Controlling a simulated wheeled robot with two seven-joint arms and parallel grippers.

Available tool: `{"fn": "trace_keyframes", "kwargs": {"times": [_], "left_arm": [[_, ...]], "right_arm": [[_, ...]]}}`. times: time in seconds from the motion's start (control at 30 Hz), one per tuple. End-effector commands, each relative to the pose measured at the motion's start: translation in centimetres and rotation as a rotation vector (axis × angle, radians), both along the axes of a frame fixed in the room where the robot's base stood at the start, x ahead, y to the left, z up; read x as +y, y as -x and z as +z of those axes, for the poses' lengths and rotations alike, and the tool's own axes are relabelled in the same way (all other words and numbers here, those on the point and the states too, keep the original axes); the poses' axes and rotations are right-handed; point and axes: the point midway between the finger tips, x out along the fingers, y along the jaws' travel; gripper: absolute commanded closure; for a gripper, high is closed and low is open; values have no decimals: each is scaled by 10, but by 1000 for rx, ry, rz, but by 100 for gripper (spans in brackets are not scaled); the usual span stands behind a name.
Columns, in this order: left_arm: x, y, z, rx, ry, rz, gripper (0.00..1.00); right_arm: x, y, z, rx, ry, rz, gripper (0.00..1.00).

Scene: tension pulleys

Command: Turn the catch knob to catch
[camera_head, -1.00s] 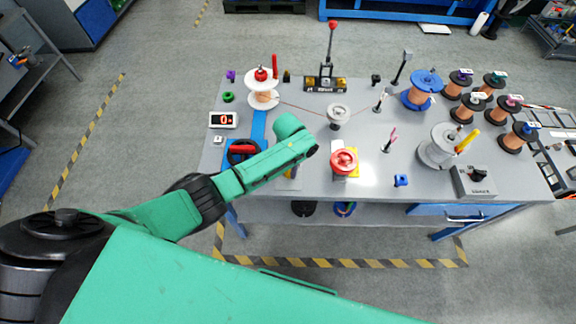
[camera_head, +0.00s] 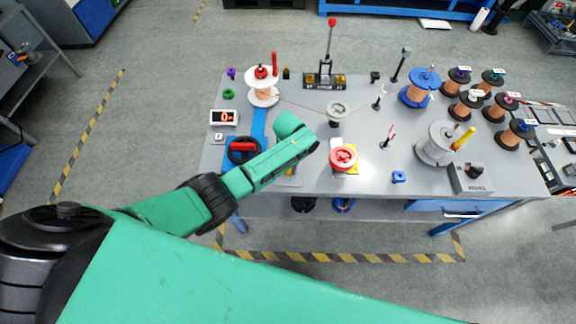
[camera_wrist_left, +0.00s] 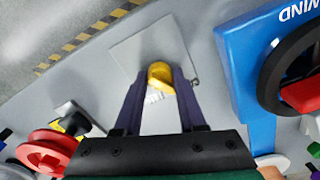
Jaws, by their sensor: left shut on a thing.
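In the left wrist view, a yellow knob (camera_wrist_left: 160,74) stands on a pale grey square plate (camera_wrist_left: 145,45), with partly covered marking beside it. My left gripper (camera_wrist_left: 158,84) has its two dark fingers on either side of the knob and is shut on it. I take this as the catch knob, but its label is not readable. In the head view, my green left arm (camera_head: 265,165) reaches over the front left of the table and hides the fingers and most of the knob. My right gripper is not in view.
A blue winder base with a black handwheel (camera_head: 243,150) and red grip lies just left of the arm's end. A red pulley (camera_head: 343,157) stands close on its right. Thin wire runs past a grey pulley (camera_head: 337,110). Several spools stand at the right.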

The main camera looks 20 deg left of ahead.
Motion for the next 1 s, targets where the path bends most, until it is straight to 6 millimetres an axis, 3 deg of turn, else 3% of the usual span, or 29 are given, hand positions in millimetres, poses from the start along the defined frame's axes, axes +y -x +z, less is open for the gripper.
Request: {"fn": "trace_keyframes", "kwargs": {"times": [0.1,0.13,0.2,0.5,0.63,0.77,1.0], "left_arm": [[-2,-3,3,-11,3,-3,100],[-2,-3,3,-11,3,-3,56],[-2,-3,3,-10,3,-3,32],[-1,-2,2,-5,1,-2,32],[-1,-2,11,-6,2,-3,32],[0,-2,35,-6,2,-2,32],[-2,-3,101,-11,3,-4,32]], "right_arm": [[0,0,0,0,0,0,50],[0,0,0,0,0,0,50],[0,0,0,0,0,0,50],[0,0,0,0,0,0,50],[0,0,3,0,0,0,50],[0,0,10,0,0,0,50],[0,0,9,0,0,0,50]]}}
